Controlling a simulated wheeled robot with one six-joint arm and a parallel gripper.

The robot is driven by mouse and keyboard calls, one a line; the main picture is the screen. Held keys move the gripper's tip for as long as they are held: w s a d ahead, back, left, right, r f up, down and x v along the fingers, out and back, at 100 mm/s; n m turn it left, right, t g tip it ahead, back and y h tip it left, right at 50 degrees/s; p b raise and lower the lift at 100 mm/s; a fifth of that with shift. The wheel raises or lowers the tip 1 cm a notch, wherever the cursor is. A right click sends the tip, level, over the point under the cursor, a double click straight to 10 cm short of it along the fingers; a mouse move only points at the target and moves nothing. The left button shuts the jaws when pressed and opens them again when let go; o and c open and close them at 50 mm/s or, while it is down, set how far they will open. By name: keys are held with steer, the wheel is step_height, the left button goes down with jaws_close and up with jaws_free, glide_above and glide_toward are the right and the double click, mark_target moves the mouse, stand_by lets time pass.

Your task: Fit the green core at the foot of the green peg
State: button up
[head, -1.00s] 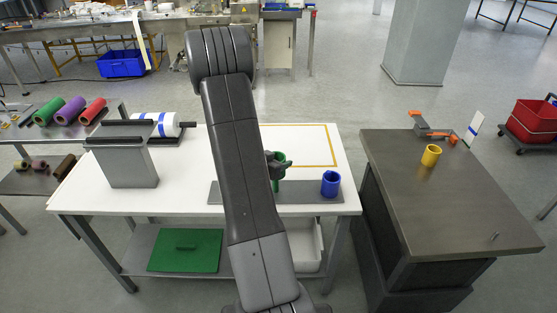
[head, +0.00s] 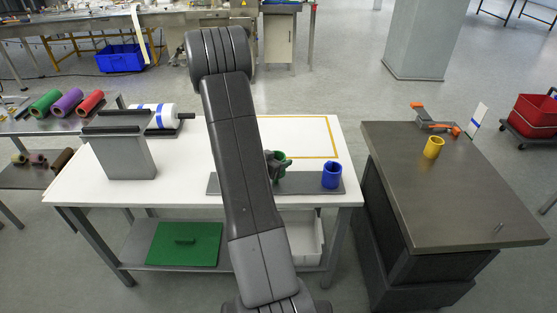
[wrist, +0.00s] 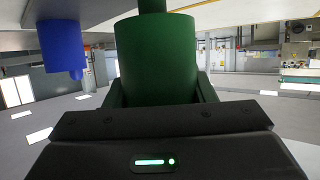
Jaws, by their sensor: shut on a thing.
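The green core (wrist: 155,60) is a thick dark-green sleeve between the fingers of my gripper (wrist: 158,98). In the head view my gripper (head: 273,160) and the green core (head: 283,155) are just right of my arm, above the grey base plate. The slimmer green peg (head: 281,173) stands on the plate and shows below the core. The wrist view looks upside down: the peg (wrist: 152,5) shows between the core and the plate at the top. The core is upright and in line with the peg, apart from the plate. I cannot see how much peg is inside it.
A blue core (head: 332,176) stands on the plate (head: 308,188) to the right; it also shows in the wrist view (wrist: 61,48). A yellow core (head: 434,147) stands on the dark side table (head: 470,200).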

steer(key=o, duration=1)
steer(key=v, duration=1.3)
steer(key=shift+s+a+r+b, duration=0.2)
steer(key=shift+s+b, duration=0.05)
steer(key=shift+b, duration=0.05)
